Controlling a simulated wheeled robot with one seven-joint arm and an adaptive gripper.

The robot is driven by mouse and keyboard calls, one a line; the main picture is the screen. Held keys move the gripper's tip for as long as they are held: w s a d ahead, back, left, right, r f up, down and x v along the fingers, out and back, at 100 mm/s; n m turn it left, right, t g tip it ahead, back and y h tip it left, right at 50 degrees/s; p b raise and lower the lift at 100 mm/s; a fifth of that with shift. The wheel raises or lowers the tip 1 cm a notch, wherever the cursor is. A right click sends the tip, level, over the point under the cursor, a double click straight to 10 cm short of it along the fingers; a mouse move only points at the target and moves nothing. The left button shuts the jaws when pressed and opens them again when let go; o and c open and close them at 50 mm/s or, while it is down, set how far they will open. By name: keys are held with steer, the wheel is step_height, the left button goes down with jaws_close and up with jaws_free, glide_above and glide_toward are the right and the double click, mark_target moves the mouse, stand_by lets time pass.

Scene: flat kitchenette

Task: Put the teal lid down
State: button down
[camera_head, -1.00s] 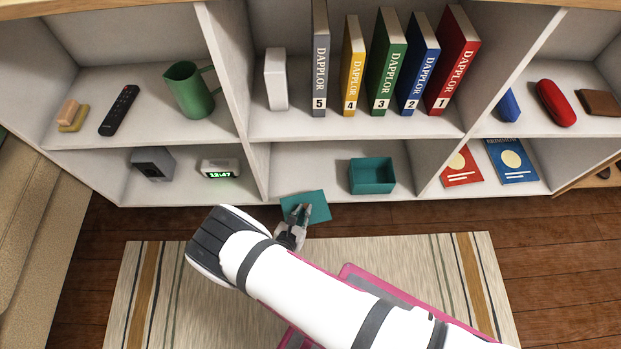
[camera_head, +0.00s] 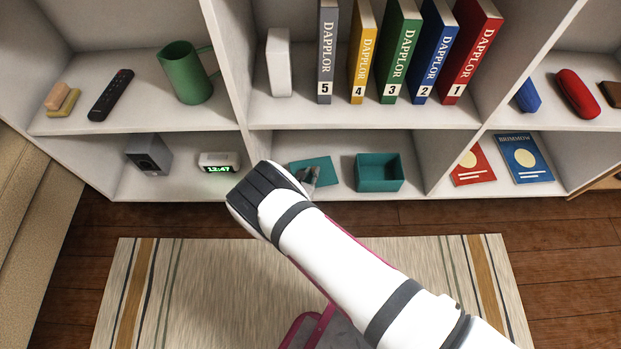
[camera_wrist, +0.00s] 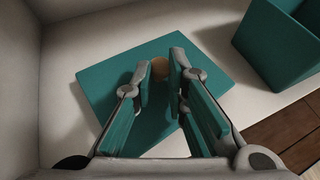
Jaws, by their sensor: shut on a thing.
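The teal lid (camera_head: 317,166) is a flat square panel in the lower middle compartment, left of the open teal box (camera_head: 379,184). In the wrist view the lid (camera_wrist: 108,82) lies below my fingers with a round tan knob (camera_wrist: 160,68) at its middle. My gripper (camera_wrist: 159,82) is shut on that knob, one finger on each side. In the head view my gripper (camera_head: 308,176) is partly hidden behind my arm. The lid is level or nearly so, at or just above the shelf floor; I cannot tell whether it touches.
The teal box (camera_wrist: 280,42) stands close to the lid's right side. A white divider (camera_head: 250,145) is to the left, with a digital clock (camera_head: 219,162) beyond it. A shelf (camera_head: 360,115) with several books is above. The patterned rug (camera_head: 200,290) lies in front.

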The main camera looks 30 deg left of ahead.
steer(key=shift+f+b, duration=0.3)
steer(key=shift+f, duration=0.45)
steer(key=c, duration=1.5)
jaws_free()
steer(key=shift+s+r, duration=0.1)
steer(key=p+v, duration=0.5)
steer(key=v, duration=0.7)
